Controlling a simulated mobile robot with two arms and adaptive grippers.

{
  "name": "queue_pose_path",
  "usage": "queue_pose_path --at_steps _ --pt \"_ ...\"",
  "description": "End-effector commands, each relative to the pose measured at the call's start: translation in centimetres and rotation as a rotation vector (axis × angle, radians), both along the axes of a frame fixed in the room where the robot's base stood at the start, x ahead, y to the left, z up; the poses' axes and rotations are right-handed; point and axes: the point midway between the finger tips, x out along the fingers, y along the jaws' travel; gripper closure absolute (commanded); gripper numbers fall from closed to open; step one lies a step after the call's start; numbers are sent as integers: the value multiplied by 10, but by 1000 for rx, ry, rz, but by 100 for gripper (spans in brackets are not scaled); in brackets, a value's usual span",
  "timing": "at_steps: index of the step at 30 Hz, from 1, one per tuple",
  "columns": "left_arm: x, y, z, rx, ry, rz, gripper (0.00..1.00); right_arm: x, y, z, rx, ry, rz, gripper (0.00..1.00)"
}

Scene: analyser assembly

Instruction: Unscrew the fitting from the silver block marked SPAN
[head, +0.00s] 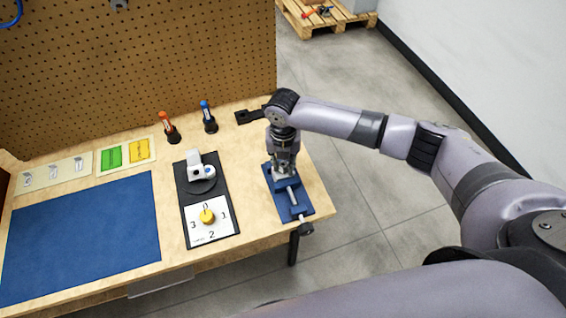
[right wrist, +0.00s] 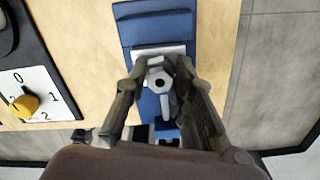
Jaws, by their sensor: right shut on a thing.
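A blue vise (head: 301,210) stands at the right end of the bench and also shows in the right wrist view (right wrist: 150,30). A silver block (right wrist: 160,50) sits in its jaws; no SPAN marking is readable. A round metal fitting (right wrist: 159,84) with a dark centre hole shows on top of the block. My right gripper (head: 284,172) points straight down over the vise. In the right wrist view its two fingers (right wrist: 160,70) are on either side of the fitting, shut on it. The gripper hides most of the block in the head view. My left gripper is not in view.
Left of the vise is a black panel with a white device (head: 199,166) and a yellow knob (head: 207,216) on a numbered dial. Red (head: 169,130) and blue (head: 209,118) tools stand behind. A blue mat (head: 85,238) lies left. The bench edge is close on the right.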

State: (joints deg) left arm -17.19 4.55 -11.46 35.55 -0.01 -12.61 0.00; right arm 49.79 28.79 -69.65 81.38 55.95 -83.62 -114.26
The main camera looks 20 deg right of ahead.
Motion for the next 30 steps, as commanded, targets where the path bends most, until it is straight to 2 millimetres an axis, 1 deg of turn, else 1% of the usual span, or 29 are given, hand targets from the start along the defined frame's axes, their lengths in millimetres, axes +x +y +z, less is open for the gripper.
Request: queue_pose_path --at_steps 1,4,14,17,21,24,30 --pt "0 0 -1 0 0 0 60 0 -1 0 -2 1 54 100" --pt "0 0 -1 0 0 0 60 0 -1 0 -1 0 137 100" --pt "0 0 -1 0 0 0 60 0 0 0 -1 1 169 100" --pt "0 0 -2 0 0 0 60 0 -1 0 -1 0 253 100" --pt "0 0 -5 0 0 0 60 0 0 0 0 0 425 100" --pt "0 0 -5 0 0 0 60 0 0 0 -1 0 497 100" --pt "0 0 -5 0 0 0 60 0 0 0 1 1 512 100"
